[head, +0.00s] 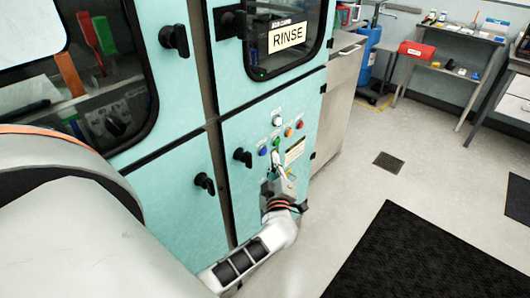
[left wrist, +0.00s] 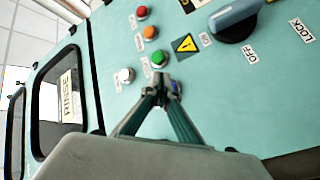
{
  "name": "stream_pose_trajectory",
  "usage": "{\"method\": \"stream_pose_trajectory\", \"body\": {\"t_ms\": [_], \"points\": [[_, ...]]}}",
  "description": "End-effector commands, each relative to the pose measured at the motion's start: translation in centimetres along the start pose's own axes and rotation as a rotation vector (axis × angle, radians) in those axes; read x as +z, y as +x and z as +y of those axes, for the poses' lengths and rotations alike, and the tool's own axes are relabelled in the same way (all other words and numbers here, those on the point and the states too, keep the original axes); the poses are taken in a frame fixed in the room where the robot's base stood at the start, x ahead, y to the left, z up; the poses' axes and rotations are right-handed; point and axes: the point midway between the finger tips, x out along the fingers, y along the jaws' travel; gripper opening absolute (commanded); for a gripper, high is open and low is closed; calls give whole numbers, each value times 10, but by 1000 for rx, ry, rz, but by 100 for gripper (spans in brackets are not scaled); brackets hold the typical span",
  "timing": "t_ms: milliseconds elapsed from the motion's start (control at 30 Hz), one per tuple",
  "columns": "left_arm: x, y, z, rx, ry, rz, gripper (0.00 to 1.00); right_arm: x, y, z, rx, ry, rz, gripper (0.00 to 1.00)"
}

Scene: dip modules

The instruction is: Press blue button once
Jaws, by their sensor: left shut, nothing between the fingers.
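In the left wrist view the closed fingertips of the left gripper (left wrist: 163,80) are over the blue button and just below the green one. I cannot tell whether they touch it. My right gripper is not in view.
Close by are the green button (left wrist: 158,58), white button (left wrist: 125,75), orange button (left wrist: 150,32) and red button (left wrist: 141,12). A dark rotary switch (left wrist: 236,20) sits beside a yellow warning label (left wrist: 185,44). Black door handles (head: 242,157) stick out to the left of the buttons.

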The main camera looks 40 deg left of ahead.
Motion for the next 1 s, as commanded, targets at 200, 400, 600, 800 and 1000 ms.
{"method": "stream_pose_trajectory", "body": {"t_ms": [200,400,600,800,1000], "points": [[10,-15,11,-1,-1,-2,0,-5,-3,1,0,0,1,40],[18,-26,19,-1,0,-1,0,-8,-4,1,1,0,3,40],[21,-29,22,0,0,-1,0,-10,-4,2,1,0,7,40],[21,-29,21,0,0,-1,0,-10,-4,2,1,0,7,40],[21,-29,21,0,0,0,0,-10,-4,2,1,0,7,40]]}}
